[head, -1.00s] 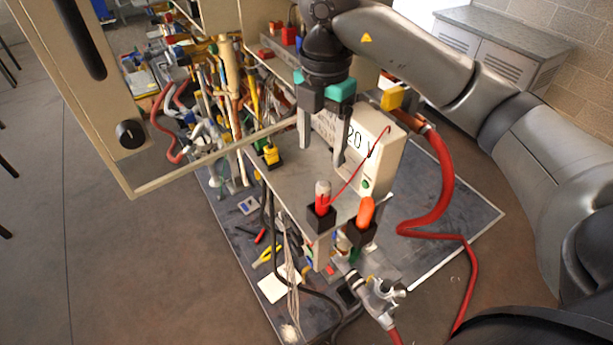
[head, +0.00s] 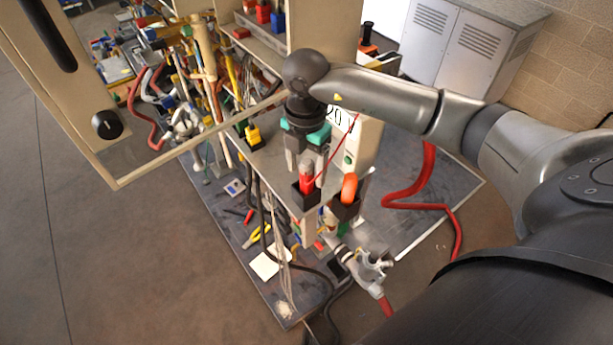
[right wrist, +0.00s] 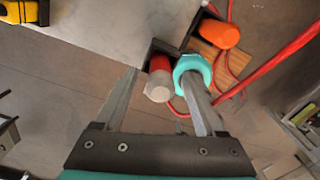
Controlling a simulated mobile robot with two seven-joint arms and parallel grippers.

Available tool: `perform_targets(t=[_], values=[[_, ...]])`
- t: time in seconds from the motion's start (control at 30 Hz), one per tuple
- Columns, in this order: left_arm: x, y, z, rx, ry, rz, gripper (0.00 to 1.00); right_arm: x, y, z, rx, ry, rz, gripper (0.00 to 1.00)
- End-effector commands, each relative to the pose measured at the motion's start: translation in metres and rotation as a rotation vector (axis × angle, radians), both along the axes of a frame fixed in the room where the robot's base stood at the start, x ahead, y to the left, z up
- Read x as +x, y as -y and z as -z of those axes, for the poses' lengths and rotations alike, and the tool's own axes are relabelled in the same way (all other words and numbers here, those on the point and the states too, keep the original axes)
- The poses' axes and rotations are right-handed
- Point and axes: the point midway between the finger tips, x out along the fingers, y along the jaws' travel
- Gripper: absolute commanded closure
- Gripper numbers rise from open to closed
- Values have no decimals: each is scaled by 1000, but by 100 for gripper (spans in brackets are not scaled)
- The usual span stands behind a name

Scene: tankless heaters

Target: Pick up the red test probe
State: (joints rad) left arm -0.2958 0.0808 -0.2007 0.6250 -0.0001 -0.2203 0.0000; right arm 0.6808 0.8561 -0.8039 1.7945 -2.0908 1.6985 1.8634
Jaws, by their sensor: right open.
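The red test probe (head: 306,181) stands in a black holder at the front edge of the shelf, with a thin red lead. In the right wrist view the probe (right wrist: 160,66) shows a red body and a pale end. My right gripper (head: 307,166) is open and hangs right over the probe. In the right wrist view its fingers (right wrist: 160,76) lie on either side of the probe, with gaps. A teal ring shape shows at the right finger's tip. My left gripper is in neither view now.
An orange-handled probe (head: 349,187) sits in a black holder (head: 344,207) just right of the red one. A white meter box (head: 365,145) stands behind my gripper. A red hose (head: 408,188) and a metal valve (head: 370,268) are close by.

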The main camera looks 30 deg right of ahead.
Motion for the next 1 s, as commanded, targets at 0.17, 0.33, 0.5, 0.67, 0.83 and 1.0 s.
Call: perform_targets(t=[0.17, 0.33, 0.5, 0.67, 0.83, 1.0], values=[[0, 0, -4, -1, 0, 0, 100, 0, 1, 22, -1, -2, 0, 28], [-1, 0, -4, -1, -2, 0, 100, 0, 2, 26, -1, 1, 0, 28], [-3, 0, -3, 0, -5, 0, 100, 0, 1, 26, -1, 1, 0, 35], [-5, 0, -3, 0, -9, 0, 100, 0, 1, 26, -1, 1, 0, 53], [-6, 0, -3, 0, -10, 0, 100, 0, 1, 25, -1, 1, 0, 72], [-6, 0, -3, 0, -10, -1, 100, 0, 1, 25, -1, 1, 0, 91]])
